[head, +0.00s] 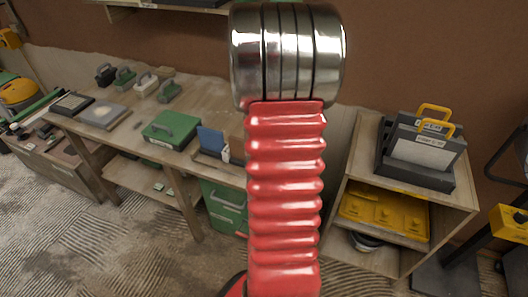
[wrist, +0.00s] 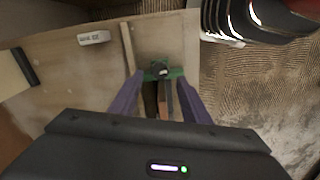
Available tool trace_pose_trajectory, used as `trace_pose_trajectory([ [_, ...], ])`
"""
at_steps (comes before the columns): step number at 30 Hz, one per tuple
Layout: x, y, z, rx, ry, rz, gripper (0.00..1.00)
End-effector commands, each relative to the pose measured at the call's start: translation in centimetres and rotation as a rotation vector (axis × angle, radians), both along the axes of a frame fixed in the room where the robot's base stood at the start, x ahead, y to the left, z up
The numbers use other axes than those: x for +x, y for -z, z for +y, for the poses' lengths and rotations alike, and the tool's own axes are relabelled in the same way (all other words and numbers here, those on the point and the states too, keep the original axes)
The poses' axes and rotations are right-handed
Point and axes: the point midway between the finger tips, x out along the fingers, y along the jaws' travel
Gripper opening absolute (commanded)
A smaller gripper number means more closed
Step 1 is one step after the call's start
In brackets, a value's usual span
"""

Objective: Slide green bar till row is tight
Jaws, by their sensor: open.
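In the wrist view my gripper (wrist: 160,82) is open, its two purple fingers spread over a wooden top. A small green piece (wrist: 174,72) with a dark part at its middle lies between and just beyond the fingertips; it may be the green bar. A short row of thin upright pieces (wrist: 168,102), dark and reddish brown, runs back from it between the fingers. I cannot tell whether the fingers touch anything or whether the row has gaps. In the head view my arm hides the gripper and that spot.
In the wrist view a wooden strip (wrist: 128,48) lies left of the fingers, with a white labelled block (wrist: 94,38) farther left. In the head view the bench holds a green case (head: 171,129) and a blue panel (head: 211,141). A shelf (head: 362,160) with grey cases stands right.

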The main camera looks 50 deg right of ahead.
Motion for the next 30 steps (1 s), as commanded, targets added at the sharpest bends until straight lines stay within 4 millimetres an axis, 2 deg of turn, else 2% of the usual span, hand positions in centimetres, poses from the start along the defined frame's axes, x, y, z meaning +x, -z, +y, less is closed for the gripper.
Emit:
trace_pose_trajectory([
  [9, 0.0, -5.8, -0.1, -0.003, 0.001, -0.003, 0.43],
  [15, 0.0, -8.7, -0.1, -0.003, 0.001, -0.002, 0.43],
  [21, 0.0, -9.9, 0.0, -0.001, 0.002, -0.001, 0.43],
  [30, 0.0, -10.0, 0.0, -0.001, 0.002, -0.001, 0.43],
])
